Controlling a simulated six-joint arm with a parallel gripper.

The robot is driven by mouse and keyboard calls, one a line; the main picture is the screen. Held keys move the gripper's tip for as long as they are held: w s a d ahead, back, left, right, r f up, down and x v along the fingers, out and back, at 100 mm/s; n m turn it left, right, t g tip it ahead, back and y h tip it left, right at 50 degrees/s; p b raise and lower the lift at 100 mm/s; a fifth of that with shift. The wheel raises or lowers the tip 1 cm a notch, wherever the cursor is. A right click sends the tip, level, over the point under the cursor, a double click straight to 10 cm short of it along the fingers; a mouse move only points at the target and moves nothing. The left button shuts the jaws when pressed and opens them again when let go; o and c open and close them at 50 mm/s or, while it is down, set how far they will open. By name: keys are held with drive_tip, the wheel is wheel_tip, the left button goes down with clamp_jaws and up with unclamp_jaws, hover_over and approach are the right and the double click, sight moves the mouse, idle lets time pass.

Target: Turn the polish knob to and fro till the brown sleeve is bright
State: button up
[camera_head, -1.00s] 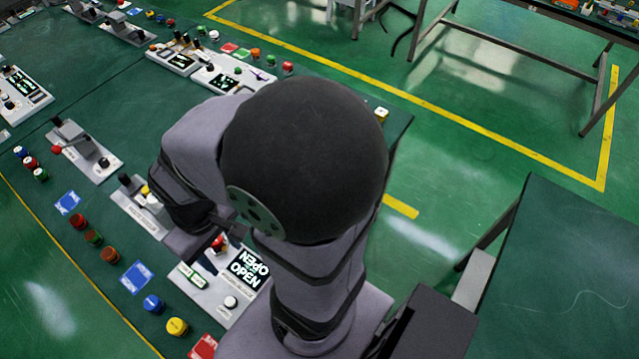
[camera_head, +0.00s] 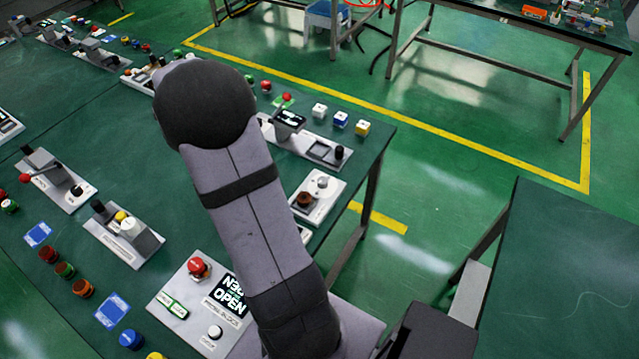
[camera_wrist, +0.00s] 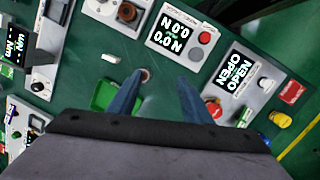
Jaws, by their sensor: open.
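A white plate (camera_head: 318,200) near the table's right edge carries a round white knob (camera_head: 322,183) and a brown ring-like piece (camera_head: 305,199), which look like the polish knob and the brown sleeve. In the wrist view, what looks like the same plate is cut off at the top left, with the knob (camera_wrist: 104,3) and the brown sleeve (camera_wrist: 128,12). Its label is not readable. My gripper (camera_wrist: 160,82) is open and empty above the table, below and right of that plate in the wrist view. My arm hides the gripper in the head view.
A small pale round piece with a brownish middle (camera_wrist: 145,75) and a green tray (camera_wrist: 104,96) lie near my left finger. A display panel (camera_wrist: 180,32) with a red button and an OPEN panel (camera_wrist: 240,80) stand to the right. Bare green table lies between.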

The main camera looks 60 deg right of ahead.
drive_tip(key=s+d+f+n+g+b, duration=0.15)
drive_tip(key=d+f, duration=0.25)
drive_tip(key=d, duration=0.7)
drive_tip(key=g+b, duration=0.1)
drive_tip(key=b, duration=0.1)
approach(322, 180)
drive_tip(key=f, duration=0.1)
drive_tip(key=shift+n+h, duration=0.3)
drive_tip(key=shift+n, duration=0.15)
drive_tip(key=shift+s+a+p+x, duration=0.1)
drive_tip(key=shift+p+x, duration=0.55)
drive_tip(key=shift+x, duration=1.2)
drive_tip(key=shift+s+a+p+x, duration=0.1)
drive_tip(key=shift+p+x, duration=0.5)
drive_tip(key=shift+x, duration=1.3)
drive_tip(key=c, duration=1.1)
